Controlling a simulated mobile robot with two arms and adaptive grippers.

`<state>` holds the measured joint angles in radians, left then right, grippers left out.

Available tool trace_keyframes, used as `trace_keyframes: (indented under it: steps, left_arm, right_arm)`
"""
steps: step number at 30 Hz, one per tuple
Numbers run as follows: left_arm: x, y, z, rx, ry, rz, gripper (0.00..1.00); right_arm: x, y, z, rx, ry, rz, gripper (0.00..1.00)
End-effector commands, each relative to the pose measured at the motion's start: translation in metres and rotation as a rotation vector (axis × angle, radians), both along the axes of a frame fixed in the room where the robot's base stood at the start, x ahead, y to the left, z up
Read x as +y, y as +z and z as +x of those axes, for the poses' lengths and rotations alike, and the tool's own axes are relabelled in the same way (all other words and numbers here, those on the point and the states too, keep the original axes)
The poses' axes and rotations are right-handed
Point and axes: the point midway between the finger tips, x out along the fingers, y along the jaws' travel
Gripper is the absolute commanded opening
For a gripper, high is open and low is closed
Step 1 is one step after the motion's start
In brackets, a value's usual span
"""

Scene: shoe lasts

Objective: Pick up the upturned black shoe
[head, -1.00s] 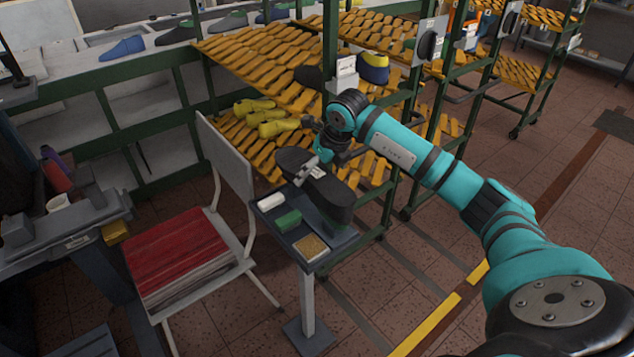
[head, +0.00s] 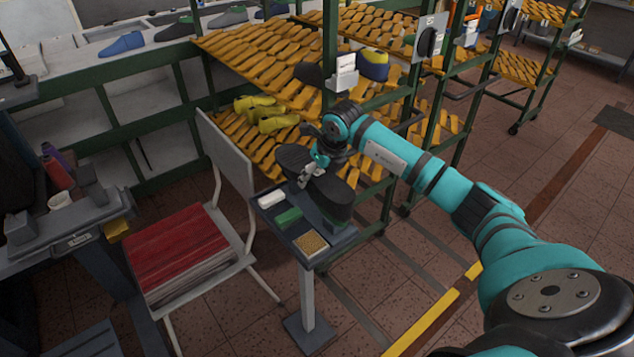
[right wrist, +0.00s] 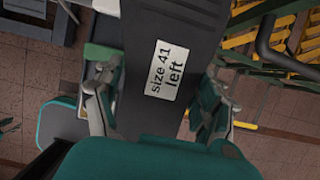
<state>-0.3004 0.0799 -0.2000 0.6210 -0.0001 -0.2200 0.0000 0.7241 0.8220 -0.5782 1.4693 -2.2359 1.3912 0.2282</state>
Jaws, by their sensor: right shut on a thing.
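The upturned black shoe (head: 332,197) is above the small side table (head: 283,233), sole up. In the right wrist view the shoe (right wrist: 172,25) shows a white label (right wrist: 167,71) reading "size 41 left". My right gripper (head: 314,167) is shut on the shoe around its middle, with one finger on each side. The gripper's fingers (right wrist: 158,85) also flank the sole in the right wrist view. Whether the shoe touches anything below is hard to tell. My left gripper is not in view.
A white block (head: 271,199), a green block (head: 288,217) and a tan pad (head: 311,243) lie on the side table. A chair with red sheets (head: 175,250) stands left. Behind is a rack with yellow shoes (head: 262,112). The floor at right is open.

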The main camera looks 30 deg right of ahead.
Motion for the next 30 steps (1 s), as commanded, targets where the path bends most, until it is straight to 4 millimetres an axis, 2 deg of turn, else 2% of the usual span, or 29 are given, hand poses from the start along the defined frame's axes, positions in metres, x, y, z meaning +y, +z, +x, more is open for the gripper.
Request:
trace_keyframes:
  steps: [1,4,5,16,25,30]
  left_arm:
    - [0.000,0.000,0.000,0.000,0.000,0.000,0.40]
    - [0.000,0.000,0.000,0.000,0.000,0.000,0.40]
    - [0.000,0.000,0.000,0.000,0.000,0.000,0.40]
    - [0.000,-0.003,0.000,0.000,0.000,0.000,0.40]
    - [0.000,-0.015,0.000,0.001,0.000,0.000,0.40]
    - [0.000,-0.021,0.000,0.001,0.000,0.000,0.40]
  right_arm:
    - [0.001,0.000,0.000,0.000,0.002,0.001,0.29]
    - [0.001,0.000,0.000,0.000,0.002,0.001,0.16]
    - [0.001,0.003,0.001,-0.006,0.002,0.003,0.16]
    - [0.001,0.007,0.002,-0.008,0.002,0.002,0.15]
    - [0.000,0.037,0.002,-0.010,0.001,0.001,0.15]
    - [0.009,0.038,-0.018,-0.007,0.004,-0.001,0.15]
